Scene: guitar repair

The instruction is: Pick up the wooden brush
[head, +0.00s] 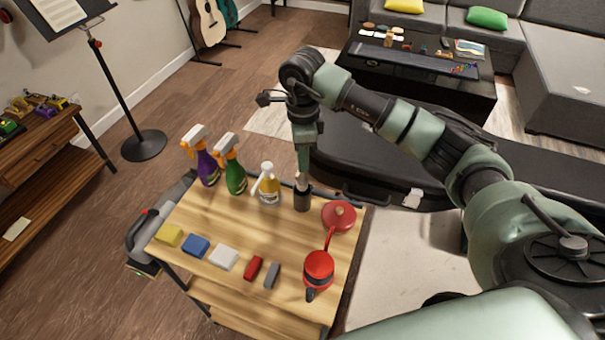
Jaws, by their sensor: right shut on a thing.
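My right gripper (303,172) points straight down over the back right part of the wooden cart top (195,217). It is shut on a slim upright thing, which I take to be the wooden brush; the fingers largely hide it. Directly below the fingers is a dark cylinder (303,200) at the cart top. I cannot tell whether it is a cup around the brush or the brush's own lower part. My left gripper is not in view.
A red lid-like round (339,216) and a red can (319,268) are at right. Sponges and blocks line the front. A black case (375,165) lies behind.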

